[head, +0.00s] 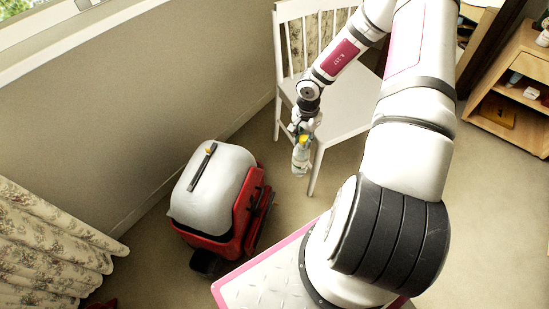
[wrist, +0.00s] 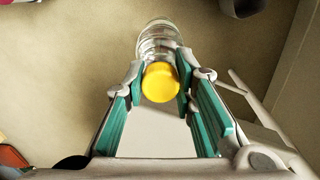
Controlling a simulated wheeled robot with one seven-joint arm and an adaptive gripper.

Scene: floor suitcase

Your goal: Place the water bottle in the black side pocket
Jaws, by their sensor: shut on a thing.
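The water bottle (head: 301,158) is clear with a yellow cap, and it hangs roughly upright below my gripper (head: 304,128) in the head view. In the wrist view, my gripper (wrist: 160,88) is shut on the bottle near its neck, with its yellow cap (wrist: 160,82) between the teal finger pads and its clear body (wrist: 157,38) beyond. The red and white suitcase (head: 213,187) is on the floor, left of and below the bottle in the head view. A dark part (head: 258,212) shows on its right side; I cannot tell whether it is the black side pocket.
A white chair (head: 335,121) stands just behind my gripper. A grey wall (head: 110,110) and a floral curtain (head: 45,240) are at the left. A wooden shelf (head: 515,95) is at the far right. Carpet lies open between the suitcase and chair.

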